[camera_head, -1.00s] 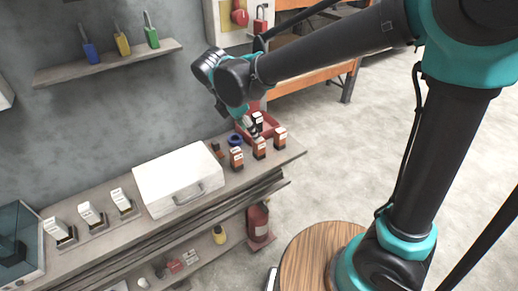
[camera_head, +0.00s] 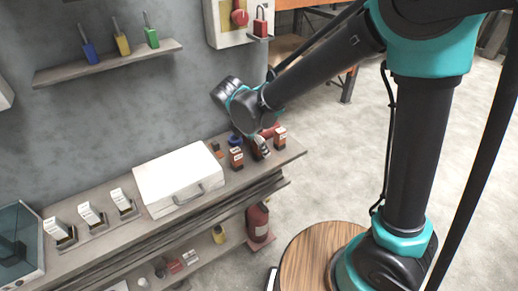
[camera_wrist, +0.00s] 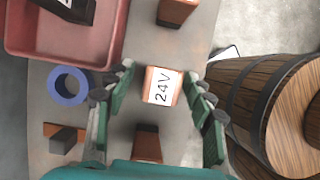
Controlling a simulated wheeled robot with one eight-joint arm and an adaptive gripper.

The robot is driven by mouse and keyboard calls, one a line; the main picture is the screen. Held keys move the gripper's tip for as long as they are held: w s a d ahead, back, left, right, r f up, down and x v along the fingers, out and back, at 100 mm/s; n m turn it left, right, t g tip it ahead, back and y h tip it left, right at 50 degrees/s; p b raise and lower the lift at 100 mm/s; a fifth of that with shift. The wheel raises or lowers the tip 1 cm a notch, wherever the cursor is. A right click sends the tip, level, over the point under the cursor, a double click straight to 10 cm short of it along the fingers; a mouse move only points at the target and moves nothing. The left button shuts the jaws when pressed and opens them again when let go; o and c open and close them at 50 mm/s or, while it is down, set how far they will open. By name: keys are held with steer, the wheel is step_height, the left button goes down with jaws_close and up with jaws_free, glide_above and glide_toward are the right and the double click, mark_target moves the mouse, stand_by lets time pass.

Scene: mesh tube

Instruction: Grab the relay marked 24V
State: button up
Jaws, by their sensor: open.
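The relay marked 24V (camera_wrist: 162,86) shows in the wrist view as an orange-brown block with a white label on top. It sits between the two fingers of my gripper (camera_wrist: 158,95), which is open with one finger to each side of it; I cannot tell whether they touch it. In the head view my gripper (camera_head: 262,147) is low over the right end of the shelf and mostly hides that relay. Another relay (camera_head: 236,158) stands to its left and one (camera_head: 280,137) to its right. Two such blocks also show in the wrist view, above (camera_wrist: 176,12) and below (camera_wrist: 147,143).
A red tray (camera_wrist: 110,42) with a dark block in it and a blue ring (camera_wrist: 68,86) lie beside the relays. A white case (camera_head: 178,180) stands left on the shelf. A wooden barrel (camera_wrist: 245,100) is at the right in the wrist view.

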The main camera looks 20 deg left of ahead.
jaws_close()
stand_by(0.3)
